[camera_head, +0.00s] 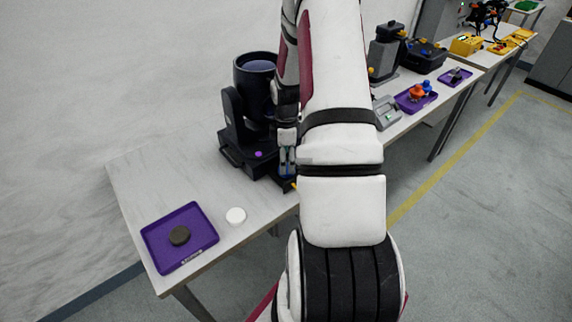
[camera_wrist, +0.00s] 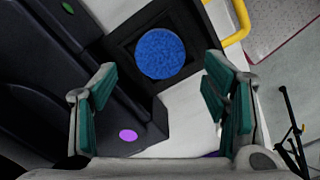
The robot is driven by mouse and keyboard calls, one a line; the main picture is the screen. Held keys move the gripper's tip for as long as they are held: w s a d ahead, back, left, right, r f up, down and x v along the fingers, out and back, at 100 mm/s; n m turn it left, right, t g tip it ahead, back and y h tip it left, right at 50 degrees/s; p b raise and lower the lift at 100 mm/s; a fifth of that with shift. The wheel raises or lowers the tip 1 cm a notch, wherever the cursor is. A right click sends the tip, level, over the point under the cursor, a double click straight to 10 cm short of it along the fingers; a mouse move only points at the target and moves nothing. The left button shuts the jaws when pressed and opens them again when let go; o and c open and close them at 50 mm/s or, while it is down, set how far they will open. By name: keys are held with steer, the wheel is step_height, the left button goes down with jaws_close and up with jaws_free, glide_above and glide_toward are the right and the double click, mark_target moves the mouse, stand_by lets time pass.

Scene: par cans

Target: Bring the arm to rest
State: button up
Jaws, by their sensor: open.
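My arm reaches forward over the table (camera_head: 135,185), its white links covering the middle of the head view. My gripper (camera_head: 287,160) is low beside the base of a black stage light (camera_head: 255,90), partly hidden by the arm. In the wrist view my gripper (camera_wrist: 160,78) has its two teal-padded fingers wide apart with nothing between the pads. Beyond the fingertips is a blue round disc (camera_wrist: 160,53) set in a black square frame. The dark base of the light (camera_wrist: 70,95), with a purple dot, fills the left.
Farther benches carry an orange part in a purple tray (camera_head: 402,102) and yellow items (camera_head: 466,45).

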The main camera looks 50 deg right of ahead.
step_height(320, 180, up, 8)
steer(key=shift+r, duration=0.15)
steer(key=shift+r, duration=0.1)
steer(key=w+a+r+m+t+h, duration=0.15)
steer(key=a+r+m, duration=0.25)
steer(key=a+r, duration=1.4)
steer(key=s+a+r+m+t, duration=0.2)
steer(key=s+a+r, duration=0.3)
steer(key=a, duration=0.3)
steer(key=s+a+r+m+t+y, duration=0.1)
steer(key=s+a+r, duration=0.3)
steer(key=s+a, duration=0.4)
steer(key=shift+s+r+m+t, duration=0.35)
steer(key=shift+m+t, duration=0.1)
steer(key=shift+m, duration=0.35)
steer(key=shift+y, duration=0.25)
